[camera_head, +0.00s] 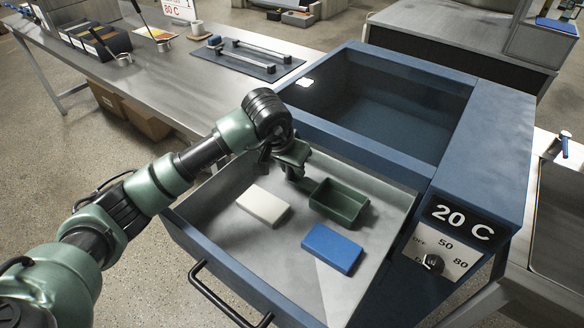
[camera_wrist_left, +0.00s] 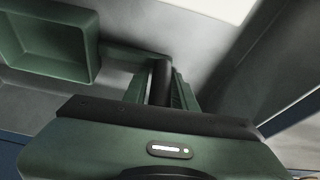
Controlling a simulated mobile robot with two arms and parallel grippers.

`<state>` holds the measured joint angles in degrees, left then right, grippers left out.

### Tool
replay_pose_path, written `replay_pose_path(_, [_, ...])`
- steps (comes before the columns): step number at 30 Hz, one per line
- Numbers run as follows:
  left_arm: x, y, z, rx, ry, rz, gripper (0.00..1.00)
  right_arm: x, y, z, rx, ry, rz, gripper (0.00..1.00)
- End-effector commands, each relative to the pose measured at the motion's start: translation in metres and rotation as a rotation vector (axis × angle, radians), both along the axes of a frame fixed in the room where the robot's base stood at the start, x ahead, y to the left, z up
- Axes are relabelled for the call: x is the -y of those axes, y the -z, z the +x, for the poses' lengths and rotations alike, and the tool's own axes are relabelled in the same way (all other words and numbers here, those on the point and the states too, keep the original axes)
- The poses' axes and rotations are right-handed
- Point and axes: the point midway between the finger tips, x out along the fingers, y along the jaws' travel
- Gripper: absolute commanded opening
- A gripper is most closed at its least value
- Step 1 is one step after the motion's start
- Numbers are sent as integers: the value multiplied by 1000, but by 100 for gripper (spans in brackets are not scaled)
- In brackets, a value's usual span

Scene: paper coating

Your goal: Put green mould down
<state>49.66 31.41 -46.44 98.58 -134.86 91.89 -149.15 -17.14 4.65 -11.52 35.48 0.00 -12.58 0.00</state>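The green mould (camera_head: 340,203) is a small open rectangular tray with a short handle on its left. It is upright in the open drawer (camera_head: 290,268), between a white block and a blue block. I cannot tell whether its base touches the drawer floor. My left gripper (camera_head: 298,178) points down at the handle end. In the left wrist view its fingers (camera_wrist_left: 162,88) are close together at the handle, and the mould (camera_wrist_left: 48,38) extends to the upper left. The fingers look shut on the handle, whose end they partly hide. My right gripper is out of view.
The white block (camera_head: 262,206) lies close to the left of the gripper, and the blue block (camera_head: 332,248) lies in front of the mould. A blue tank (camera_head: 390,108) stands behind the drawer. The 20 C panel (camera_head: 462,217) is on the right. The drawer's front floor is bare.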

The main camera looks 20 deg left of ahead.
Motion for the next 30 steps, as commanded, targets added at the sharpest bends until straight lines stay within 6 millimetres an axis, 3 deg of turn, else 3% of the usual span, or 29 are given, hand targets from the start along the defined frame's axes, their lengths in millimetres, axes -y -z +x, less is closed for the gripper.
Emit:
replay_pose_path(14, [-1,-8,-1,1,1,1,41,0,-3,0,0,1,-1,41])
replay_pose_path(30, [-10,-102,-39,3,1,1,41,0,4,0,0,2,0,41])
